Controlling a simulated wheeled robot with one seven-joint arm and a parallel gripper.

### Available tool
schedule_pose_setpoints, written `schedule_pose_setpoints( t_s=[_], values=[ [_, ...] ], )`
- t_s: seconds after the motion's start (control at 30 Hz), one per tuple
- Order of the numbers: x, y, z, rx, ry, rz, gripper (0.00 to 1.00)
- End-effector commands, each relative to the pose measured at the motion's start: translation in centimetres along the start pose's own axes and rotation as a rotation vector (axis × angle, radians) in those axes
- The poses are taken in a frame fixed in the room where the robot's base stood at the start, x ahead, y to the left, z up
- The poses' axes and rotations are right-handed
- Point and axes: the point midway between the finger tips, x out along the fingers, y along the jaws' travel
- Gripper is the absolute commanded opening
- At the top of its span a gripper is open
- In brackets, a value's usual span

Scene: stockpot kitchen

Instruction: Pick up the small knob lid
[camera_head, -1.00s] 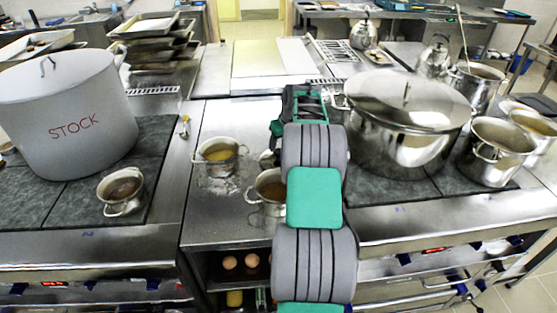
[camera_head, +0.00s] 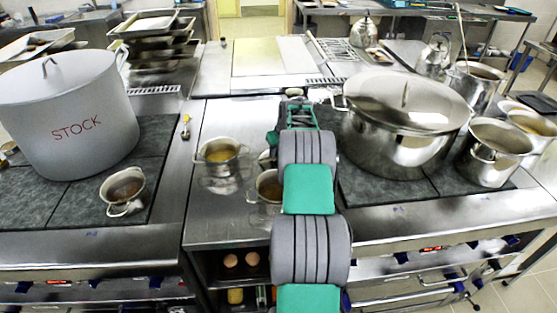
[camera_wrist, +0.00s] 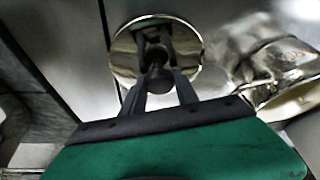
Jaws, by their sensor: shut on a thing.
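The small knob lid (camera_wrist: 190,45) is a round, shiny disc with a dark knob (camera_wrist: 157,82) at its middle, seen in the wrist view. My gripper (camera_wrist: 158,72) is shut on the knob, one finger on each side. The lid's mirror surface reflects the fingers. I cannot tell whether the lid touches the surface below. In the head view my arm hides the fingertips and most of what they hold.
A large lidded steel pot (camera_head: 390,150) stands right of my arm. Small pots (camera_head: 219,154) and (camera_head: 267,188) stand on the left of the steel counter (camera_head: 215,215). A grey stockpot (camera_head: 65,140) stands at far left.

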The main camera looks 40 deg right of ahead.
Motion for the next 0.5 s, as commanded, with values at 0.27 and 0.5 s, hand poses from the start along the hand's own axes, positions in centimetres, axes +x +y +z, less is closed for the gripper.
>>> schedule_pose_setpoints(
  t_s=[0.27, 0.5],
  values=[
    [-0.01, 0.00, -0.01, 0.000, 0.000, 0.000, 0.05],
    [-0.06, 0.01, -0.05, 0.000, 0.001, 0.001, 0.00]
  ],
)
